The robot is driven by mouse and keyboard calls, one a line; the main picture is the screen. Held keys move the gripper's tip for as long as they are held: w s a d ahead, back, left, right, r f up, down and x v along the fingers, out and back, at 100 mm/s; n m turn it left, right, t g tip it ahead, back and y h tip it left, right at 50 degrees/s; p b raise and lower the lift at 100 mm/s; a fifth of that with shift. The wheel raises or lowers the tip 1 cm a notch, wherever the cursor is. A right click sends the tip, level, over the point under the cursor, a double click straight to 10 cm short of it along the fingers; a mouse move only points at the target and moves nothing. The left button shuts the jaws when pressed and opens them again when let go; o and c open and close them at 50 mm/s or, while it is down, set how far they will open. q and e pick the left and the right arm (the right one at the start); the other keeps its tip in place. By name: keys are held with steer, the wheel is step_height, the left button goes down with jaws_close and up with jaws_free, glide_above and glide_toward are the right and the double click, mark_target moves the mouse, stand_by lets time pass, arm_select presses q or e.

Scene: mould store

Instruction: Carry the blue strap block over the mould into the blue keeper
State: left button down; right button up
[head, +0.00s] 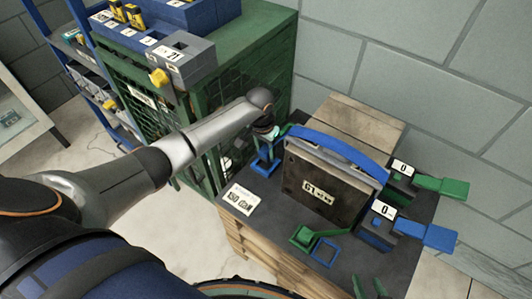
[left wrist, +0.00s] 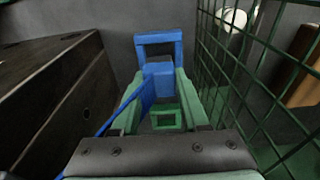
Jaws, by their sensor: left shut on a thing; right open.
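The mould (head: 318,188), a dark block marked 61, stands on a dark-topped bench. The blue strap (head: 340,148) runs over its top to its left side. There my left gripper (head: 266,137) is shut on the blue strap block (left wrist: 158,80), with the strap trailing from it. The blue keeper (head: 264,167), an upright frame, stands just below my gripper. In the left wrist view the keeper (left wrist: 158,38) shows right behind the block; I cannot tell whether they touch. My right gripper (head: 370,287) is open and empty at the bottom edge; only its fingertips show.
A green frame (left wrist: 166,118) lies below my left fingers. A green mesh cage (left wrist: 265,75) stands close on the right there. A green block (head: 303,237) and an empty blue square (head: 325,252) are before the mould. Blue (head: 425,233) and green (head: 440,185) levers are on the right.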

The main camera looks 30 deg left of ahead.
mark_target(265, 160)
steer(key=shift+w+r, duration=0.1)
steer(key=shift+w, duration=0.3)
arm_select(q)
steer(key=shift+b, duration=0.5)
arm_select(e)
steer(key=shift+f, duration=0.4)
arm_select(q)
steer(key=shift+f+b, duration=0.35)
steer(key=shift+f, duration=0.7)
arm_select(e)
steer(key=shift+s+d+f, duration=0.15)
steer(key=shift+s+f, duration=0.15)
steer(key=shift+s, duration=0.05)
arm_select(q)
steer(key=shift+f+b, duration=0.5)
steer(key=shift+f, duration=0.5)
arm_select(e)
steer(key=shift+d+f, duration=0.1)
steer(key=shift+f, duration=0.35)
arm_select(q)
steer(key=shift+f, duration=0.15)
steer(key=shift+s+f, duration=0.15)
steer(key=shift+f, duration=0.05)
